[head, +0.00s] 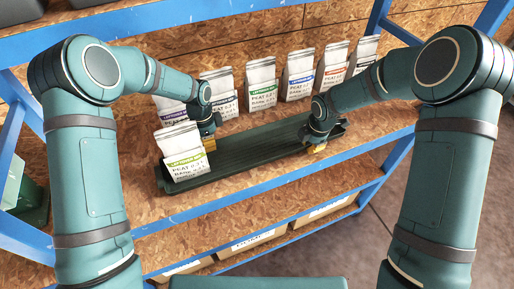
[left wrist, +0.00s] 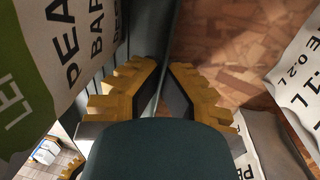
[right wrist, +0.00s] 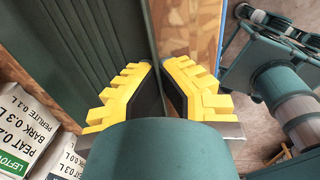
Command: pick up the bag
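A white bag with a yellow-green label band (head: 184,158) sits tilted at the left end of a long dark green tray (head: 262,148). It fills the upper left of the left wrist view (left wrist: 45,60).
Several similar bags stand in a row behind the tray, including a green-labelled one (head: 261,84) and a blue-labelled one (head: 299,76). The chipboard shelf (head: 230,200) has a blue front rail (head: 290,178). Boxes (head: 250,240) sit on the shelf below.

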